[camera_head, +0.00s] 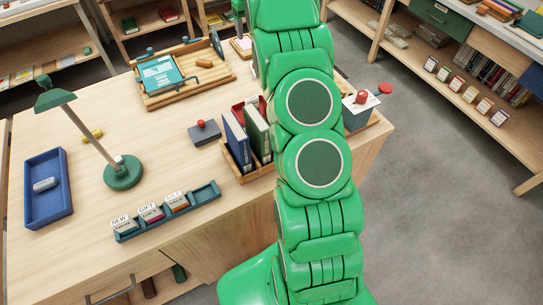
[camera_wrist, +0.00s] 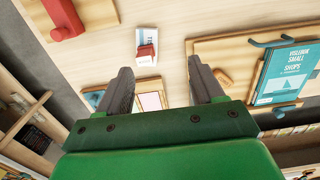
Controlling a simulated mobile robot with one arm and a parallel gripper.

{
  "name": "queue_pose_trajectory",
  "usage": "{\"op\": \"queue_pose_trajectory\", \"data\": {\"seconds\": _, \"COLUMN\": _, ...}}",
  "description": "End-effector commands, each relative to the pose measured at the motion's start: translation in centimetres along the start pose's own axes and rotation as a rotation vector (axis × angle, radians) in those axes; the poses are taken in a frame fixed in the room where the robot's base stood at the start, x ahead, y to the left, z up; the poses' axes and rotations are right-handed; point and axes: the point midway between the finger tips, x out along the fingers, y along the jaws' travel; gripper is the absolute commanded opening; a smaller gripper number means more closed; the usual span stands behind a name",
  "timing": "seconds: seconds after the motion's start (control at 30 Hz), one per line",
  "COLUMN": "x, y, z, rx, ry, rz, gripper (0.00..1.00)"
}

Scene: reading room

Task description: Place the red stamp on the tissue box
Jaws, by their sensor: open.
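In the wrist view a small red block (camera_wrist: 147,50) lies on or against a white and pale-blue item, beyond my fingertips. I cannot tell which red thing is the stamp. My gripper (camera_wrist: 158,80) is open and empty over the desk; my arm hides it in the head view.
A wooden tray with a teal book (camera_head: 158,75) lies at the back. Books in a holder (camera_head: 240,172) stand close left of my arm. A green lamp (camera_head: 122,172) and blue tray (camera_head: 67,205) are at left. A large red part (camera_wrist: 62,20) shows at the wrist view's upper left.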

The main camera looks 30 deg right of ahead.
Motion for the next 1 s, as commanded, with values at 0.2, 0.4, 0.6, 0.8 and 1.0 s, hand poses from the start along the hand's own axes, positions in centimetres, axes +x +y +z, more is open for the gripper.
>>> {"op": "queue_pose_trajectory", "data": {"seconds": 0.2, "x": -3.3, "y": -3.1, "z": 3.6, "rx": 0.001, "ry": -0.010, "rz": 0.000, "gripper": 0.67}}
{"op": "queue_pose_trajectory", "data": {"seconds": 0.4, "x": -5.5, "y": -5.8, "z": 7.2, "rx": 0.003, "ry": -0.026, "rz": -0.002, "gripper": 0.67}}
{"op": "queue_pose_trajectory", "data": {"seconds": 0.6, "x": -7.4, "y": -8.4, "z": 11.2, "rx": 0.004, "ry": -0.037, "rz": -0.003, "gripper": 0.67}}
{"op": "queue_pose_trajectory", "data": {"seconds": 0.8, "x": -9.1, "y": -10.8, "z": 15.4, "rx": 0.005, "ry": -0.045, "rz": -0.003, "gripper": 0.67}}
{"op": "queue_pose_trajectory", "data": {"seconds": 1.0, "x": -10.2, "y": -13.0, "z": 20.1, "rx": 0.006, "ry": -0.057, "rz": -0.004, "gripper": 0.67}}
